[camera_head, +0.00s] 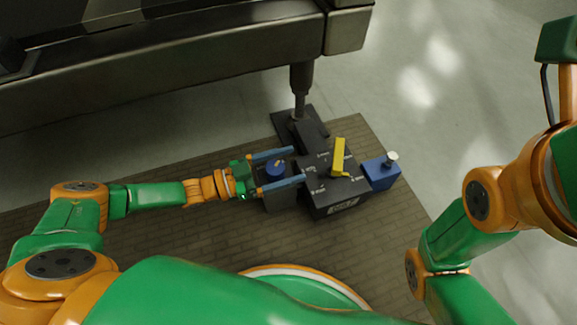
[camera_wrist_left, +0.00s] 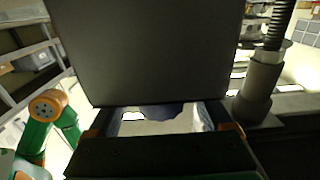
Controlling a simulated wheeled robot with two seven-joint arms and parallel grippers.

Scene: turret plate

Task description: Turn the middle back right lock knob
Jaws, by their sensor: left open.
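A black turret fixture (camera_head: 318,199) with a printed front label sits on the floor mat. A round blue knob (camera_head: 275,167) stands on a dark block at its left side. A yellow lever (camera_head: 339,157) stands on its top, and a blue block (camera_head: 381,175) with a silver knob (camera_head: 391,158) is at its right. My left gripper (camera_head: 298,165) is open, its two blue fingers on either side of the round blue knob; I cannot tell whether they touch it. In the left wrist view a dark grey face (camera_wrist_left: 150,50) fills the middle above the fingers (camera_wrist_left: 160,118). I see no right gripper.
A dark post (camera_head: 300,85) rises behind the fixture to a long dark metal frame (camera_head: 180,68) across the back. The brown tiled mat (camera_head: 150,240) is clear in front. Pale floor (camera_head: 430,110) is open at the right. My right arm stands at the right edge.

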